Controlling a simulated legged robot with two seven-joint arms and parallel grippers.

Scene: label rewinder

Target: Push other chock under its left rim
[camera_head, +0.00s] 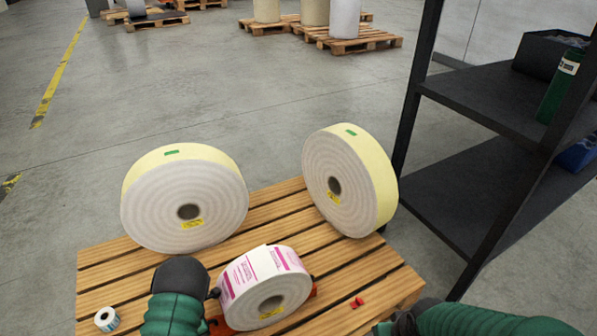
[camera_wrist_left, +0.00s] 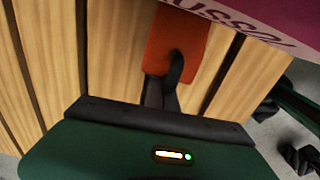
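The label roll (camera_head: 262,288) with pink print stands on its rim on the wooden pallet, its flat face toward me. An orange-red chock (camera_head: 222,326) shows low at its left rim, partly hidden by my arm. Another red chock (camera_head: 313,291) shows at its right rim. My left gripper (camera_head: 213,293) is beside the roll's left side. In the left wrist view, its dark fingers (camera_wrist_left: 172,78) are together, with the tip against or just over the orange chock (camera_wrist_left: 180,42); nothing is visible between them. My right gripper (camera_head: 384,328) is at the bottom edge, mostly cut off.
Two large cream rolls, left (camera_head: 160,205) and right (camera_head: 360,180), stand at the pallet's back. A small roll (camera_head: 107,319) and a small red piece (camera_head: 357,302) lie on the pallet (camera_head: 270,208). A dark shelf rack (camera_head: 480,110) stands at right.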

